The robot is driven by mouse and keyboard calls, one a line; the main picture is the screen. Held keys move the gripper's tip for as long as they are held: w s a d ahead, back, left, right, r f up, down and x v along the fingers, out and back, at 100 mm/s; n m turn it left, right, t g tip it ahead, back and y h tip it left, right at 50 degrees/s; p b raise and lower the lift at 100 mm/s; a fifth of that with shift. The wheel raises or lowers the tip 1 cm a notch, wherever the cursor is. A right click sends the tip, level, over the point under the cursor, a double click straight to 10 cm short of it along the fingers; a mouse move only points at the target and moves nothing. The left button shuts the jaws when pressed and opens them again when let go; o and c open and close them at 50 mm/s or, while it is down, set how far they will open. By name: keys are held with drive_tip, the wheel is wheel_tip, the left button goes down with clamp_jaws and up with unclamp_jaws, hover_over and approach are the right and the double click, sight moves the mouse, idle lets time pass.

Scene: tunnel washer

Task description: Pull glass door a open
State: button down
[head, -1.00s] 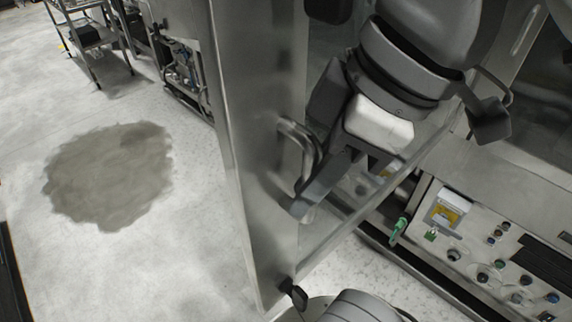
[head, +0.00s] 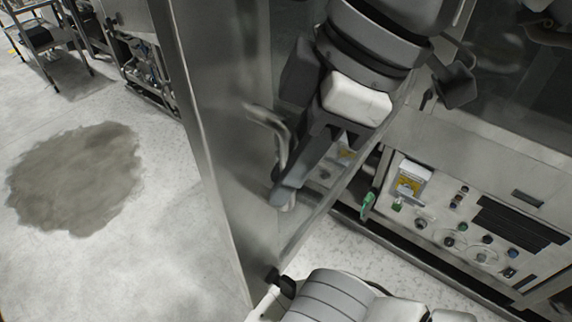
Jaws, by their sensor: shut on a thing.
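The glass door (head: 222,150) has a wide metal frame and stands swung out from the washer, between the open floor on the left and the washer front on the right. A curved metal handle (head: 270,122) is fixed on the frame's face. My gripper (head: 284,188) is at the handle, on its right side, with a finger reaching down past its lower part. It is shut on the handle, though the exact contact is partly hidden by the finger. My arm comes down from the top of the picture, covering part of the glass.
The control panel (head: 448,222) with buttons and a green handle (head: 368,204) is on the washer front at right. A wet patch (head: 78,176) lies on the open floor at left. A metal cart (head: 46,42) stands at the far left.

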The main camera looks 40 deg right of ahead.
drive_tip(key=shift+r, duration=0.1)
drive_tip(key=c, duration=0.8)
unclamp_jaws()
